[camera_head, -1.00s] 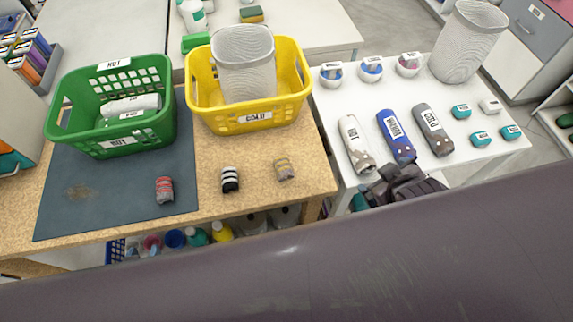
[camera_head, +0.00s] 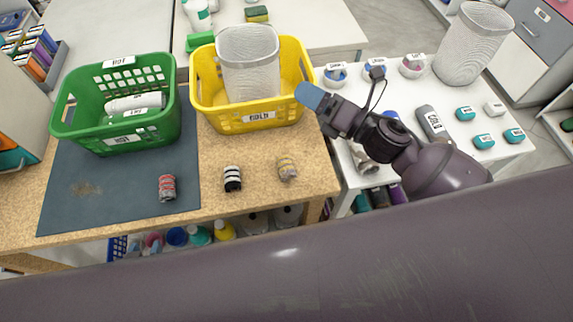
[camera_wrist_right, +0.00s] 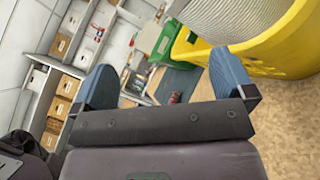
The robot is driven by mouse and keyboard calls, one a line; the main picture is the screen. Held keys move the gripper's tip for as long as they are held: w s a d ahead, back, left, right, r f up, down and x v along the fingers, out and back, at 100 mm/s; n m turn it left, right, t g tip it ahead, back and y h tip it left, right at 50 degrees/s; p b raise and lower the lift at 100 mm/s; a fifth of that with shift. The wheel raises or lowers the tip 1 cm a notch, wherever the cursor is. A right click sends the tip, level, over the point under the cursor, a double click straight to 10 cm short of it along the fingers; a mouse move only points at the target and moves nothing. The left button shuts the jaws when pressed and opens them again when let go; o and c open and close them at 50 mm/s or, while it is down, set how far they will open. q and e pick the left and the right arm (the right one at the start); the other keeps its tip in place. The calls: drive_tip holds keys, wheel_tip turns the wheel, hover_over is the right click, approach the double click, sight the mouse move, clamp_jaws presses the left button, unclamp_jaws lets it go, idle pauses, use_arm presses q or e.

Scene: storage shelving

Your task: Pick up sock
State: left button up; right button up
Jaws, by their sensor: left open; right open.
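Three small rolled socks lie in a row on the table: a red and grey striped one (camera_head: 167,187) on the dark mat, a black and white striped one (camera_head: 232,179), and a grey and yellow one (camera_head: 287,169). My right gripper (camera_head: 309,96) is in the air by the right side of the yellow basket, above and apart from the socks. In the right wrist view its blue fingers (camera_wrist_right: 166,82) are spread with nothing between them. The red sock also shows there, small and far off (camera_wrist_right: 175,98). My left gripper is not in view.
A yellow basket (camera_head: 205,117) holding a mesh bin (camera_head: 250,68) and a green basket (camera_head: 85,130) stand behind the socks. The white table (camera_head: 500,145) at right carries bottles, small teal items and another mesh bin (camera_head: 470,45). The table front around the socks is clear.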

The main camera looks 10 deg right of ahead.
sight(290, 164)
drive_tip(key=s+f+n+g, duration=0.1)
drive_tip(key=f+n+g, duration=0.4)
drive_tip(key=n, duration=0.1)
drive_tip(key=s+d+f+n+g, duration=0.1)
drive_tip(key=f+n+g, duration=0.3)
drive_tip(key=n, duration=0.3)
drive_tip(key=s+d+f+n+g, duration=0.1)
drive_tip(key=f+n+g, duration=0.4)
drive_tip(key=n, duration=0.1)
drive_tip(key=shift+s+f+n+g+b, duration=0.1)
drive_tip(key=shift+f+n+g+b, duration=0.2)
drive_tip(key=shift+n+g, duration=0.1)
drive_tip(key=shift+x, duration=1)
drive_tip(key=p+x, duration=0.1)
drive_tip(key=x, duration=0.3)
drive_tip(key=shift+a+f, duration=0.2)
drive_tip(key=shift+a, duration=0.05)
drive_tip(key=shift+a+f, duration=0.2)
drive_tip(key=shift+a, duration=0.15)
use_arm(q)
drive_tip(key=shift+s+r, duration=0.15)
drive_tip(key=shift+s, duration=0.05)
